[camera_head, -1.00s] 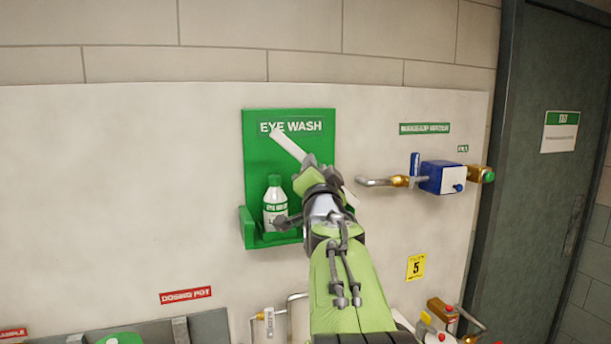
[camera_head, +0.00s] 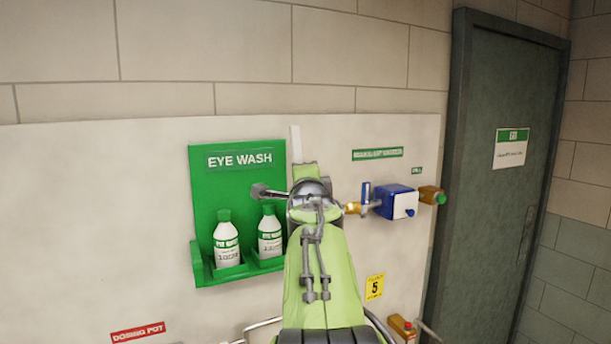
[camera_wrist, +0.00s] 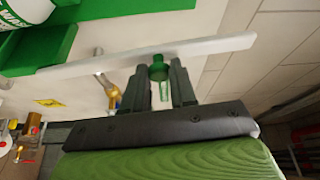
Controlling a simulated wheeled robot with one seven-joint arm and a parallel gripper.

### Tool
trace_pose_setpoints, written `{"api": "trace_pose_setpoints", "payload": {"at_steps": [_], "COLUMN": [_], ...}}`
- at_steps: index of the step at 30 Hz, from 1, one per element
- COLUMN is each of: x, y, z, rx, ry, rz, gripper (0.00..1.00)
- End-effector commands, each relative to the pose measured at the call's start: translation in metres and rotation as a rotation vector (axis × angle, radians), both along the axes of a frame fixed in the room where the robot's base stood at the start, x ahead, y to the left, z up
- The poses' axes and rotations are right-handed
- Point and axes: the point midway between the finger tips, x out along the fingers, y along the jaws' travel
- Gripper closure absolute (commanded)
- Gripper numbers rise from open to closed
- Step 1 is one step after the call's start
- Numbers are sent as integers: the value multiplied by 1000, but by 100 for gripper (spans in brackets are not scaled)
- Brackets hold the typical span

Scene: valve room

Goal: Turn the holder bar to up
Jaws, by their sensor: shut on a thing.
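The holder bar (camera_head: 295,143) is a white strip beside the right edge of the green eye wash panel. In the head view its upper part stands nearly upright above my arm; its lower part is hidden. In the wrist view the white bar (camera_wrist: 210,46) runs across the picture just past my fingertips. In the head view my arm hides the fingertips.
The eye wash panel (camera_head: 210,185) holds two white bottles (camera_head: 227,240) on its shelf, left of my arm. A blue valve body (camera_head: 395,201) with brass pipework is close on the right. A dark door (camera_head: 500,180) stands farther right.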

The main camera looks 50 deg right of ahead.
Motion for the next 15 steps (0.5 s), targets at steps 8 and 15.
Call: {"api": "trace_pose_setpoints", "payload": {"at_steps": [8,15], "x": [0,0], "y": [1,1], "z": [2,1], "rx": [24,24], "ry": [-17,-17], "rz": [-3,-3], "gripper": [100,100]}}
